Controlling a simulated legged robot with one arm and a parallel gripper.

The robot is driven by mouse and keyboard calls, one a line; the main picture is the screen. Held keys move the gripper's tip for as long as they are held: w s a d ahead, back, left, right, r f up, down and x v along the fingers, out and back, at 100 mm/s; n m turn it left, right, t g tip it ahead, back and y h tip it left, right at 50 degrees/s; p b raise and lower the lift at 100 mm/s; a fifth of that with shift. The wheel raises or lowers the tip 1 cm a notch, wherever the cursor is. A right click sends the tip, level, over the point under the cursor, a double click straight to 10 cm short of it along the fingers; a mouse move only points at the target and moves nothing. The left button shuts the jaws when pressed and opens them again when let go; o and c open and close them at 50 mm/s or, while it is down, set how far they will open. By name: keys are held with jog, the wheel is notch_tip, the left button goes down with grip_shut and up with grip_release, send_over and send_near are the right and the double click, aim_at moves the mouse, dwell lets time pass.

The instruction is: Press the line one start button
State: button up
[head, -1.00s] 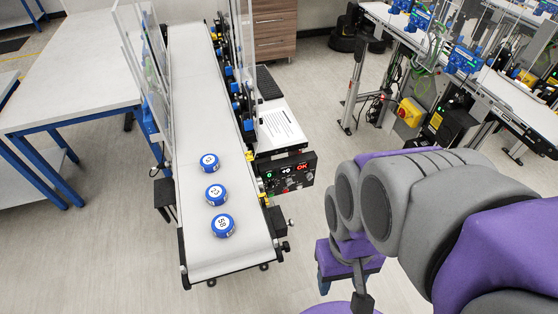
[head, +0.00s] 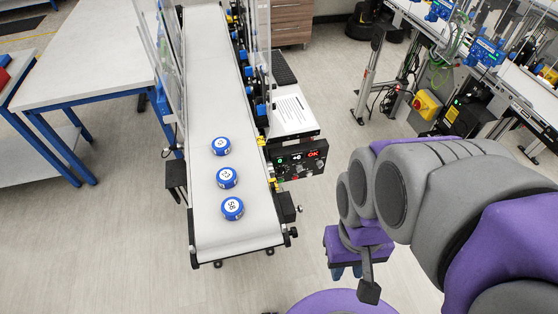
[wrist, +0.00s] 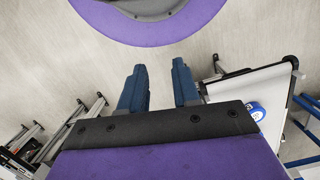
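A dark control panel (head: 298,160) with small lit displays and a red OK readout is mounted on the right side of the white belt conveyor (head: 207,105). Small buttons and knobs sit along its lower face, too small to tell which is the line one start button. My gripper (head: 347,272) hangs low to the right of the conveyor's near end, below and apart from the panel. In the wrist view, its two blue fingers (wrist: 159,68) point down at the floor with an empty gap between them.
Several blue-and-white pucks (head: 228,178) lie in a row on the belt. A white table (head: 88,70) stands left. A white shelf with a printed sheet (head: 291,112) is behind the panel. Another conveyor line (head: 520,90) stands at right. Floor between is clear.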

grip_shut()
dwell(1.3)
